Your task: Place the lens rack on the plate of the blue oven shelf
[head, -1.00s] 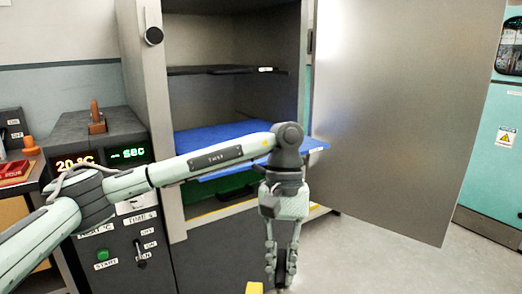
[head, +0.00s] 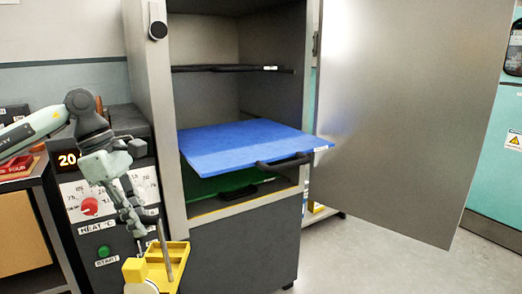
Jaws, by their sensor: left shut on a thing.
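The lens rack (head: 172,252) is a yellow tray-like frame with a thin grey post, low in the head view left of centre; its lower part is cut off by the frame edge. My left gripper (head: 139,228) is shut on the lens rack, beside its post; the exact grip spot is hard to make out. The blue oven shelf (head: 245,146) has a flat, empty blue plate, slides out past the oven's front and has a dark front handle. The rack is apart from the shelf, lower and to its left. My right gripper is out of view.
The oven door (head: 400,120) stands wide open on the right. A dark shelf (head: 225,69) sits above the blue one and a green shelf (head: 225,187) below. A control panel (head: 118,205) with a red knob stands close behind my left gripper.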

